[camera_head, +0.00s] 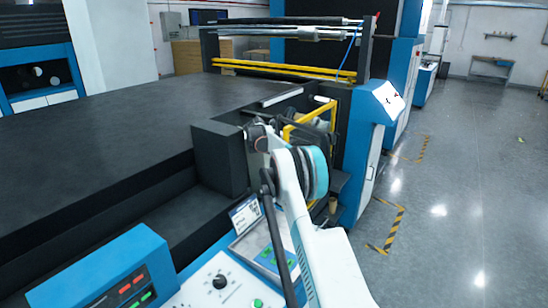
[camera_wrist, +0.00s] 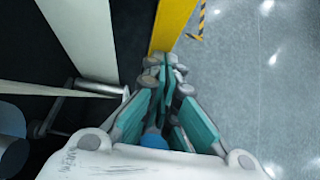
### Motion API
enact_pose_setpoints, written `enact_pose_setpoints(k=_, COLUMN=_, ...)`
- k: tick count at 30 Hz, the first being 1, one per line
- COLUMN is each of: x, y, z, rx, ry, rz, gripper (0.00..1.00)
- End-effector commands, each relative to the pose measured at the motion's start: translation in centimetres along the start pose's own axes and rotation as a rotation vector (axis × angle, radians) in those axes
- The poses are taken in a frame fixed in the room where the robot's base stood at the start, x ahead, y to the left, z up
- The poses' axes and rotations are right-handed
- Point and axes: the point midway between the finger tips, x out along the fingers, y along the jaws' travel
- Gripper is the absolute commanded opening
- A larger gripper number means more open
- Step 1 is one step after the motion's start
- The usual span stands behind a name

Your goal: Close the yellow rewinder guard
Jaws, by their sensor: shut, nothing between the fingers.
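The yellow guard (camera_head: 312,115) shows in the head view as a slanted yellow frame at the machine's right end, partly hidden by my arm. In the wrist view a yellow bar (camera_wrist: 173,24), likely part of this guard, runs down from the top edge to the fingertips. My gripper (camera_wrist: 168,68) is shut and empty, with its fingertips at the bar's lower end. I cannot tell whether they touch it. In the head view my arm covers much of the area around the guard, and the fingertips are hard to make out.
A blue and white cabinet (camera_head: 370,125) stands just right of the guard. A dark block (camera_head: 219,158) and the wide black machine bed (camera_head: 110,115) lie to the left. A control panel (camera_head: 215,285) is in front. The grey floor (camera_head: 465,190) at the right is open.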

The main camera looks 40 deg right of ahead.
Motion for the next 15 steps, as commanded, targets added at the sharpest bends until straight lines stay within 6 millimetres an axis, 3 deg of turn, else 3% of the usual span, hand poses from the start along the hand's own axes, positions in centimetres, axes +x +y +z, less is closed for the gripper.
enact_pose_setpoints(k=6, x=1.2, y=-0.4, z=1.3, rx=0.0, ry=0.0, rz=-0.001, gripper=0.0)
enact_pose_setpoints(k=15, x=1.5, y=-0.5, z=1.6, rx=-0.001, ry=-0.003, rz=0.0, gripper=0.0)
